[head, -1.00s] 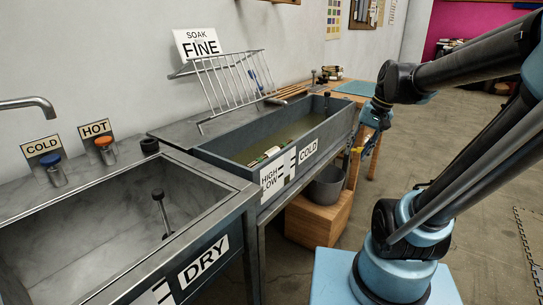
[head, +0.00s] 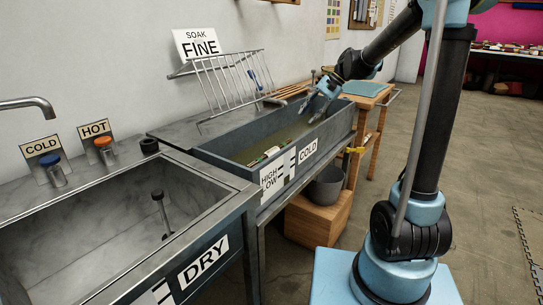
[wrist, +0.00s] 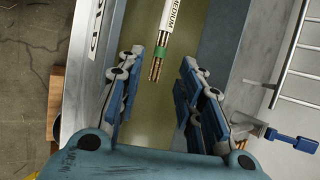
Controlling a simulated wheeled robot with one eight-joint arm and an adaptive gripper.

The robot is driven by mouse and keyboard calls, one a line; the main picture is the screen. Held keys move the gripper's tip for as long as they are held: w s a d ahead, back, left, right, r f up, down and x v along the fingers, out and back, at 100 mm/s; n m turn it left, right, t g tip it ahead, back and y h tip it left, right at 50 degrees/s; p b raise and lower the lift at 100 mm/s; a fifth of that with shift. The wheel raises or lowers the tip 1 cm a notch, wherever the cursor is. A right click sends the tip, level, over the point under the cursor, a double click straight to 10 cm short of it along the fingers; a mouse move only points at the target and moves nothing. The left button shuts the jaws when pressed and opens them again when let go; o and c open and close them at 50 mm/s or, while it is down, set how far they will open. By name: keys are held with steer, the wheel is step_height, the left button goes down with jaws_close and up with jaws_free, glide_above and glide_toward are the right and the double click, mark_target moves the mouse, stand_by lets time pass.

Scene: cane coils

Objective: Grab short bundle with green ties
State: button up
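A slim tan bundle with a green tie (wrist: 161,53) lies in the soaking trough, in the wrist view. A white strip reading MEDIUM runs along it, and its upper end is cut off by the frame. In the head view, small bundles with green and red marks (head: 264,156) lie at the trough's near end; I cannot tell their lengths. My gripper (head: 308,112) is over the trough's far part, apart from these bundles. In the wrist view my gripper (wrist: 176,62) is open and empty, with the green-tied bundle ahead of its fingers.
The grey trough (head: 222,160) holds murky water and has a raised rim. A wire rack (head: 230,82) stands behind it. The DRY sink (head: 100,235) is at the near left. A blue clamp (wrist: 291,139) and bars show at the right of the wrist view. A wooden table (head: 380,95) stands beyond.

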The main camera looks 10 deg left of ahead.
mark_target(282, 146)
steer(key=x, duration=1.1)
steer(key=w+x, duration=0.1)
steer(key=x, duration=0.5)
steer(key=shift+a+f, duration=0.2)
steer(key=shift+a, duration=0.3)
jaws_close()
